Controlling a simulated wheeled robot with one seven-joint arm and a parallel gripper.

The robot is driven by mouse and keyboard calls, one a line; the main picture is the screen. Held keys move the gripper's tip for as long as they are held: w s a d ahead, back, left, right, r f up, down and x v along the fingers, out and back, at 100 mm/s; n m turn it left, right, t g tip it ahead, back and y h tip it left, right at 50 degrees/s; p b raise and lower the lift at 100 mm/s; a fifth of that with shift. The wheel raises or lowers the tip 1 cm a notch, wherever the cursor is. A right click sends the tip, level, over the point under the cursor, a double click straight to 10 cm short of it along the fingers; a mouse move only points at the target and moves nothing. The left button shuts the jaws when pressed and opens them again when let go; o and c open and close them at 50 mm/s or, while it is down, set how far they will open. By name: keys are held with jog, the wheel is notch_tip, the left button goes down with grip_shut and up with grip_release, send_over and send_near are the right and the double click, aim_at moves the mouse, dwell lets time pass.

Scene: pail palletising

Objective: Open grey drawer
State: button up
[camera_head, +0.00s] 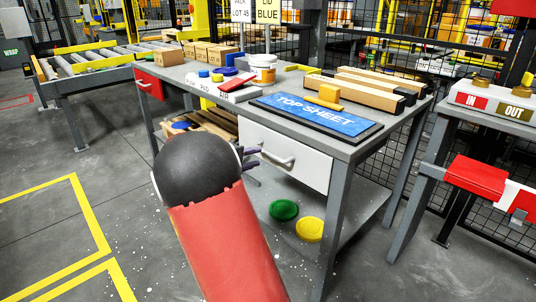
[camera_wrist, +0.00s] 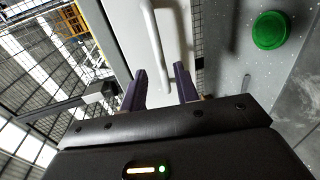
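The grey drawer (camera_head: 305,165) is a pale front under the right part of the workbench, and it looks shut. Its bar handle (camera_head: 274,162) runs across the front and also shows in the wrist view (camera_wrist: 153,38). My gripper (camera_head: 257,157) is close to the handle's left end in the head view, with its wrist partly hidden behind my arm. In the wrist view my gripper (camera_wrist: 161,68) has two dark purple fingers spread apart. The handle's near end appears between them in the picture; I cannot tell whether they touch it.
The workbench top carries a blue TOP SHEET mat (camera_head: 317,115), a white pail (camera_head: 263,68) and cartons. A green lid (camera_head: 284,210) and a yellow lid (camera_head: 309,229) lie on the shelf below the drawer. A red drawer (camera_head: 149,84) is at the far left.

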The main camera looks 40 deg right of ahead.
aim_at(267, 154)
jog(key=x, duration=0.6)
jog(key=shift+d+f, duration=0.15)
jog(key=shift+d, duration=0.15)
grip_shut()
